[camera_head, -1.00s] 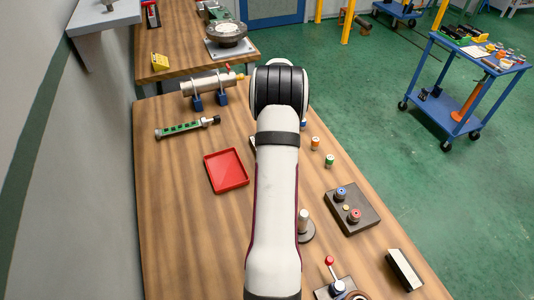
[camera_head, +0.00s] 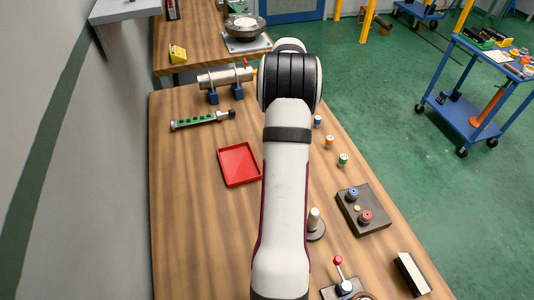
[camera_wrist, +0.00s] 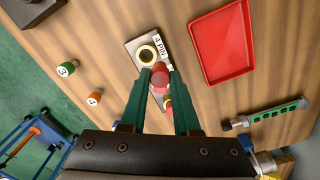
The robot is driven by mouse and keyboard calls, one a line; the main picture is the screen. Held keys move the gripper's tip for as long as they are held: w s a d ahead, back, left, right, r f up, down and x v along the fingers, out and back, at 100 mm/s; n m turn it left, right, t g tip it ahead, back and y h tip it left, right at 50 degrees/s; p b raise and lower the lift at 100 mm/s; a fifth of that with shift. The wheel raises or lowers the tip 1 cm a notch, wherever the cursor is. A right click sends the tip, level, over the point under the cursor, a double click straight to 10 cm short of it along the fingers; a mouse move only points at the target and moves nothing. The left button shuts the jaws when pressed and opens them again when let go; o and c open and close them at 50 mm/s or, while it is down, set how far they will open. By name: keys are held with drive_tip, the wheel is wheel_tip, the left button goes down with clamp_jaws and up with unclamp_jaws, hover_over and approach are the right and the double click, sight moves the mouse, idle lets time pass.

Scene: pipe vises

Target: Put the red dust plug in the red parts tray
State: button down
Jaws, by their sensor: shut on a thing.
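My gripper (camera_wrist: 160,70) shows in the wrist view as two green fingers, shut on the red dust plug (camera_wrist: 160,76). The plug is a small red cylinder between the fingertips. It appears over or beside a grey plate marked "4 PIN" (camera_wrist: 132,47) with a dark round socket ringed in brass; I cannot tell whether it touches the plate. The red parts tray (camera_wrist: 240,52) is shallow, rectangular and empty, to the right of the fingers. It also shows in the head view (camera_head: 239,165), left of my arm. My gripper and the plug are hidden there behind my arm.
A second red and yellow piece (camera_wrist: 169,104) shows between the fingers. Numbered green (camera_wrist: 67,69) and orange (camera_wrist: 94,98) caps stand left. A green slotted bar (camera_head: 202,120) and a pipe in blue supports (camera_head: 225,78) lie beyond the tray. Bare wood surrounds the tray.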

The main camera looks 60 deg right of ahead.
drive_tip(key=w+a+r, duration=0.1)
drive_tip(key=w+r, duration=0.1)
drive_tip(key=w, duration=0.2)
hover_over(236, 157)
wheel_tip(236, 157, down, 7)
drive_tip(key=shift+s+r, duration=0.15)
drive_tip(key=shift+w+f, duration=0.2)
drive_tip(key=shift+f, duration=1.9)
drive_tip(key=shift+f, duration=0.1)
drive_tip(key=c, duration=0.6)
unclamp_jaws()
drive_tip(key=shift+c, duration=0.2)
